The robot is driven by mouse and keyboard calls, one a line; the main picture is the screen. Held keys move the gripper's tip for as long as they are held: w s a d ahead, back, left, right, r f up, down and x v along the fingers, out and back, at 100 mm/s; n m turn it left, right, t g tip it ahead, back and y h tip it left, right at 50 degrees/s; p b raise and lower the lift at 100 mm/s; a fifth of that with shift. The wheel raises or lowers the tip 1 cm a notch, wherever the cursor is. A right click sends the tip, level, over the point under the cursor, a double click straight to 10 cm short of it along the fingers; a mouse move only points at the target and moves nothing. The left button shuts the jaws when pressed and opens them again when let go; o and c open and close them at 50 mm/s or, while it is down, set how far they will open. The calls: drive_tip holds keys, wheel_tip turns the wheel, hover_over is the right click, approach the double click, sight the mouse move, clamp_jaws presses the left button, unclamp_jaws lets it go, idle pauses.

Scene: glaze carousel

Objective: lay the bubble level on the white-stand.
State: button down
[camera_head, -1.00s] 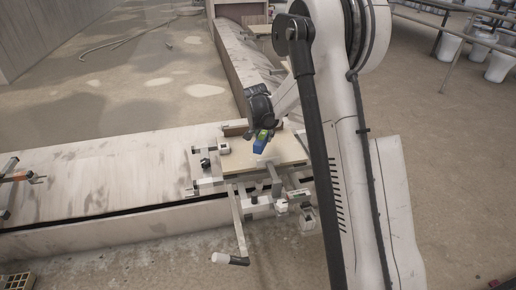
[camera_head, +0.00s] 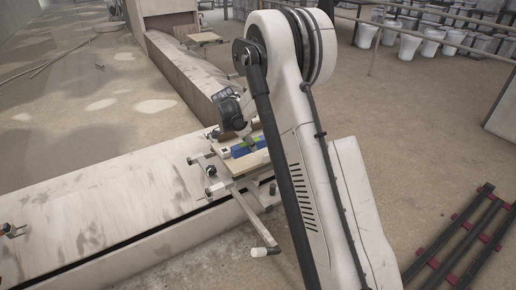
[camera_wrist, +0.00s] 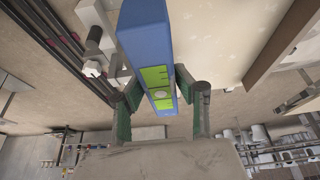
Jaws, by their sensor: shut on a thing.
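The wooden board (camera_head: 247,164) sits on a metal frame with a white-handled crank (camera_head: 265,251) at the front. A long pale bench (camera_head: 90,203) runs to the left. My arm hides the board's right side. White buckets (camera_head: 410,45) stand far back.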

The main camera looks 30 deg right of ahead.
drive_tip(key=b, duration=0.2)
hover_over(261, 154)
drive_tip(key=a, duration=0.1)
drive_tip(key=f, duration=0.7)
drive_tip(key=shift+w+a, duration=0.1)
drive_tip(key=shift+a, duration=0.1)
drive_tip(key=shift+f+b, duration=0.75)
drive_tip(key=shift+f, duration=1.25)
drive_tip(key=shift+f, duration=0.15)
drive_tip(key=c, duration=1.3)
unclamp_jaws()
drive_tip(key=shift+c, duration=0.2)
